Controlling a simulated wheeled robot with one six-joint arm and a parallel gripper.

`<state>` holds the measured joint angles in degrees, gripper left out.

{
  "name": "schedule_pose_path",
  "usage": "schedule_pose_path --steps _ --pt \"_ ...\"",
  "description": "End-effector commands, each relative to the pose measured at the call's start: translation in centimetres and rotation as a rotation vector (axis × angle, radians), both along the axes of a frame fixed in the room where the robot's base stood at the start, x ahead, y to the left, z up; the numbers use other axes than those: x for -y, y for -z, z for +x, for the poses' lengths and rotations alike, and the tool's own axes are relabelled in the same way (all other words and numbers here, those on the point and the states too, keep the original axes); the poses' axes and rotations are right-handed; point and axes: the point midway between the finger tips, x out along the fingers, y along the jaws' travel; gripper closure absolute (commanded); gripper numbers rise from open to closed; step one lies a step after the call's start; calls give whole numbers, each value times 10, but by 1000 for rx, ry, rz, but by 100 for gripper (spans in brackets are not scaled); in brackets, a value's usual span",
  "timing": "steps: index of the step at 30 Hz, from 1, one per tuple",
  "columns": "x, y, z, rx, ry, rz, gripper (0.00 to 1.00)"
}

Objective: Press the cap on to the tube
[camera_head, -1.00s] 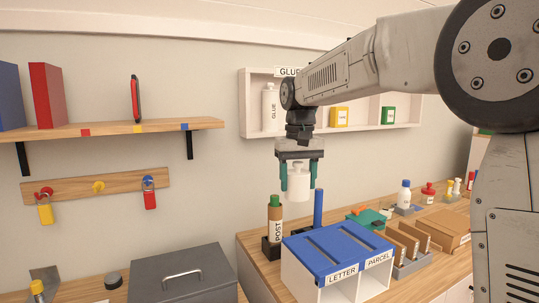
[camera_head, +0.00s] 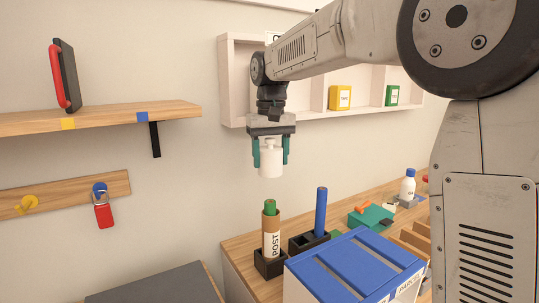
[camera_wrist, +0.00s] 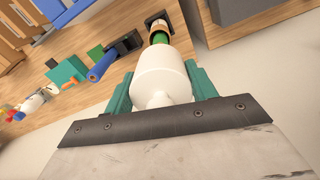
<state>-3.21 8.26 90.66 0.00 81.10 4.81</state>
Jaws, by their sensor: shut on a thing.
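The POST tube (camera_head: 271,240) is brown with a white label and stands upright in a black holder (camera_head: 268,265). A green cap (camera_head: 269,207) sits at its top; how deep it is seated I cannot tell. My gripper (camera_head: 270,157) is shut on a white bottle-like object (camera_head: 271,164), held upright above the tube with a clear gap. In the wrist view the white object (camera_wrist: 160,78) lies between the teal fingers (camera_wrist: 160,90). The green cap (camera_wrist: 159,38) shows just beyond it, partly hidden.
A blue tube (camera_head: 321,212) stands in a black holder just right of the POST tube. A blue-topped sorter box (camera_head: 350,265) is in front. A wall shelf (camera_head: 232,85) is behind my gripper. A grey box (camera_head: 160,285) is at lower left.

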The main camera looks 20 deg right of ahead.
Motion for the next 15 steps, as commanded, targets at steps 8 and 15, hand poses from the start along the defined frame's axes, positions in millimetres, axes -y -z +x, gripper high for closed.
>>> schedule_pose_path --steps 8,15 --pt "0 7 -3 -2 -4 0 65" --pt "0 31 -3 -2 -4 0 65"
